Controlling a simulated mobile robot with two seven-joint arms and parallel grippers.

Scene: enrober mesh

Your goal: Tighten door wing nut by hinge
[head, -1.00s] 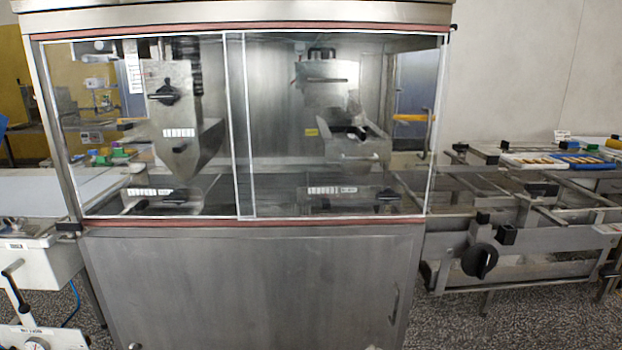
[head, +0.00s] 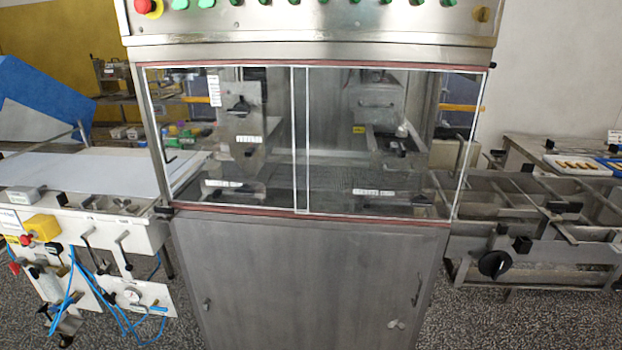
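The enrober's steel cabinet door (head: 310,275) fills the lower middle of the head view and looks shut. A small fitting (head: 207,304) sits near the door's left edge. A small pale fitting (head: 396,324), perhaps with wings, sits near its lower right. A slim vertical handle (head: 418,290) is on the right edge. I cannot tell which fitting is the wing nut by the hinge, or how tight either one is. Neither of my grippers is in view.
Sliding clear panels (head: 310,140) close the enrober above the door. A control panel (head: 310,18) with buttons tops it. A wire conveyor (head: 550,215) with a black knob stands right; a white conveyor (head: 80,180) with hoses and levers stands left. Speckled floor shows on both sides.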

